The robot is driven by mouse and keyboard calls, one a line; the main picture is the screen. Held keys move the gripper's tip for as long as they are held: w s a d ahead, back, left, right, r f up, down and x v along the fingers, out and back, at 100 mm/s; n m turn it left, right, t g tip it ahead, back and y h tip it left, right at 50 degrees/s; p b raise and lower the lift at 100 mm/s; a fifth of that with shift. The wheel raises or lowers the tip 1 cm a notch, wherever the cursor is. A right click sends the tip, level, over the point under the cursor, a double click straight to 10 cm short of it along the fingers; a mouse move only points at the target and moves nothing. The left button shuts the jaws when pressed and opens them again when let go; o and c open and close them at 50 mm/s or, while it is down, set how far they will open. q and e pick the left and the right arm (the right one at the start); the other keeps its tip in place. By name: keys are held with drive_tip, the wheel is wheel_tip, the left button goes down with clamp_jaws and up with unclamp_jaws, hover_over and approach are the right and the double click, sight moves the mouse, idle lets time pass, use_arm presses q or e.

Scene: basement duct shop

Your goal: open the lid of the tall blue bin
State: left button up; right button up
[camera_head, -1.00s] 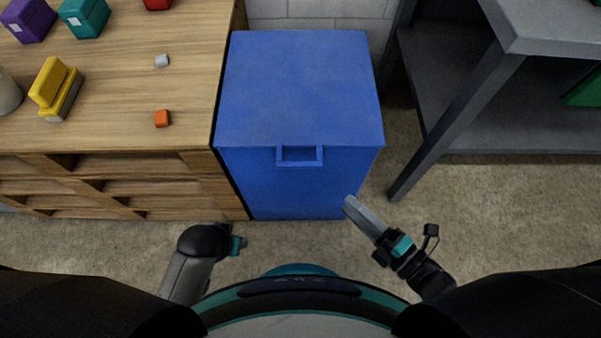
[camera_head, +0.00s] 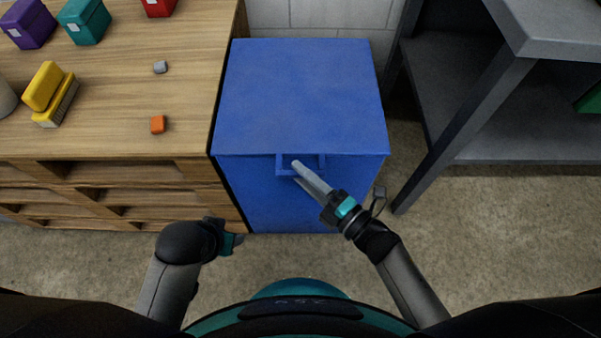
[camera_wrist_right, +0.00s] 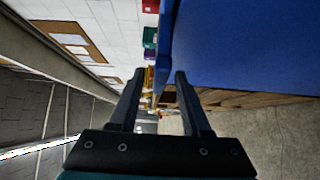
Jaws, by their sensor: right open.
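The tall blue bin (camera_head: 300,205) stands upright in the middle of the head view, its flat blue lid (camera_head: 300,95) shut. A blue loop handle (camera_head: 321,165) sticks out from the lid's front edge. My right gripper (camera_head: 297,171) is open, its fingertips at the handle; contact cannot be told. In the right wrist view, my right gripper's two fingers (camera_wrist_right: 160,80) are apart, and the handle's blue edge (camera_wrist_right: 164,55) shows at the gap between the tips. My left gripper (camera_head: 235,240) hangs low in front of the wooden drawers and the bin, its jaws unclear.
A wooden workbench (camera_head: 120,135) stands close against the bin's left side, with several coloured boxes and small blocks on it. A grey metal table (camera_head: 565,30) with a slanting leg stands to the right. The concrete floor (camera_head: 500,215) is clear at the right front.

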drive_tip(key=shift+w+a, duration=0.3)
drive_tip(key=shift+w, duration=0.05)
clamp_jaws()
idle(1.3)
